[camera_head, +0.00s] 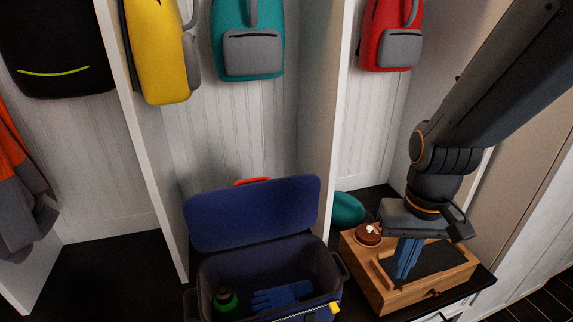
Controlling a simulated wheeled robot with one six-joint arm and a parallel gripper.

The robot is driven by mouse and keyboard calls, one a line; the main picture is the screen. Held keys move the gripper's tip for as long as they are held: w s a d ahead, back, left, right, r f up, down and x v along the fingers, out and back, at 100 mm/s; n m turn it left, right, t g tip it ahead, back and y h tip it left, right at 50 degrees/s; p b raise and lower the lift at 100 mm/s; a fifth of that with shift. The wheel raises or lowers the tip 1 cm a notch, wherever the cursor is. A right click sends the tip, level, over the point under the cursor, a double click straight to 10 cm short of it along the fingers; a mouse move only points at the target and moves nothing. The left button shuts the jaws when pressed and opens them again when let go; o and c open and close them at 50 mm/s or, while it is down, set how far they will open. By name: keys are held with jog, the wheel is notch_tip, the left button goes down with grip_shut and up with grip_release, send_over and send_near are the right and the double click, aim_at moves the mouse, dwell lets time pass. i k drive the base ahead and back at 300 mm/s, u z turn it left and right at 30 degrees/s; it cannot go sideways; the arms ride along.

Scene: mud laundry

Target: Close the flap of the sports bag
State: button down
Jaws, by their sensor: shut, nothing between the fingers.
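The sports bag (331,292) is dark blue and stands open at the bottom middle of the head view. Its flap (253,212) is raised at the back and leans towards the rear panel, with a red handle (252,181) at its top edge. A green bottle (225,300) and a blue glove (283,296) lie inside the bag. A yellow tab (334,307) shows at its front right rim. My gripper (404,275) is shut and empty, pointing down over the wooden box to the right of the bag, apart from the flap.
The wooden box (390,299) with a dark top and a brown round item (368,235) stands right of the bag. A teal rounded object (347,209) sits behind it. White cubby dividers (318,120) rise nearby. Yellow (160,50), teal (236,75) and red (384,22) backpacks hang above.

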aim_at(255, 210)
jog(key=z, duration=0.05)
jog(key=k, duration=0.8)
jog(key=u, duration=0.75)
jog(key=i, duration=1)
